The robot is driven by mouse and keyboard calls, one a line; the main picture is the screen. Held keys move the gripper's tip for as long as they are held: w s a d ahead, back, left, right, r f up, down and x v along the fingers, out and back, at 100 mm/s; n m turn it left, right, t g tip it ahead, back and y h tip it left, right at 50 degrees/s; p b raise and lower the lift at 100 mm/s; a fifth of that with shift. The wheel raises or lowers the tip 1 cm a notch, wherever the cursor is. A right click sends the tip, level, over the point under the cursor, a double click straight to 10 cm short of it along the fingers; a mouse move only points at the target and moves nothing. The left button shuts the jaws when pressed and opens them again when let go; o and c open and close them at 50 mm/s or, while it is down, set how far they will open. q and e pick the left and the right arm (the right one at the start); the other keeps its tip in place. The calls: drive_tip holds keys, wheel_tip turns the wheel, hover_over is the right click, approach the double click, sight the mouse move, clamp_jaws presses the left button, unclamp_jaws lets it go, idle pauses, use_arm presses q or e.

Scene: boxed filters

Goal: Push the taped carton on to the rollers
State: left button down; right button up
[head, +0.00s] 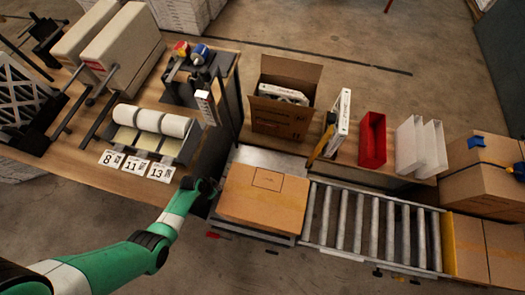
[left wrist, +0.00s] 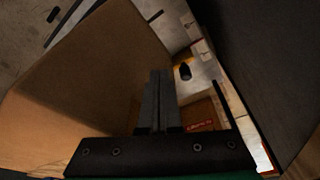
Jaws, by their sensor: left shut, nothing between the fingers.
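The taped carton (head: 262,195) is closed and lies flat on the metal plate (head: 270,160) at the left end of the rollers (head: 365,222). The rollers run off to the right of it. My left gripper (head: 208,187) is at the carton's left side, shut and empty. In the left wrist view the shut fingers (left wrist: 158,100) point along a large brown carton side (left wrist: 90,75); I cannot tell whether they touch it. My right gripper is in neither view.
An open carton (head: 285,110), a red bin (head: 372,138) and white holders (head: 420,145) stand on the shelf behind the rollers. Closed boxes (head: 485,245) stand at the rollers' right end. A label roll dispenser (head: 155,135) is on the bench at left. The rollers are clear.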

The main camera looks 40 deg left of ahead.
sight(252, 199)
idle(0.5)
use_arm(q)
drive_tip(key=shift+w+d, duration=0.4)
drive_tip(key=shift+d, duration=0.35)
drive_tip(key=shift+w+d, duration=0.4)
drive_tip(key=shift+d, duration=0.3)
drive_tip(key=shift+w+d, duration=0.4)
drive_tip(key=shift+d, duration=0.35)
drive_tip(key=shift+w+d+b, duration=0.1)
drive_tip(key=shift+w+d, duration=0.3)
drive_tip(key=shift+d, duration=0.35)
drive_tip(key=shift+w+d+b, duration=0.1)
drive_tip(key=shift+w+d, duration=0.25)
drive_tip(key=shift+d, duration=0.35)
drive_tip(key=shift+w+d+b, duration=0.1)
drive_tip(key=shift+w+d, duration=0.3)
drive_tip(key=shift+d, duration=0.35)
drive_tip(key=shift+d, duration=0.1)
drive_tip(key=shift+w+d+b, duration=0.2)
drive_tip(key=shift+w+d, duration=0.2)
drive_tip(key=shift+d, duration=0.3)
drive_tip(key=shift+w+d+b, duration=0.2)
drive_tip(key=shift+w+d, duration=0.15)
drive_tip(key=shift+d, duration=0.4)
drive_tip(key=shift+w+d+b, duration=0.2)
drive_tip(key=shift+w+d, duration=0.2)
drive_tip(key=shift+d, duration=0.3)
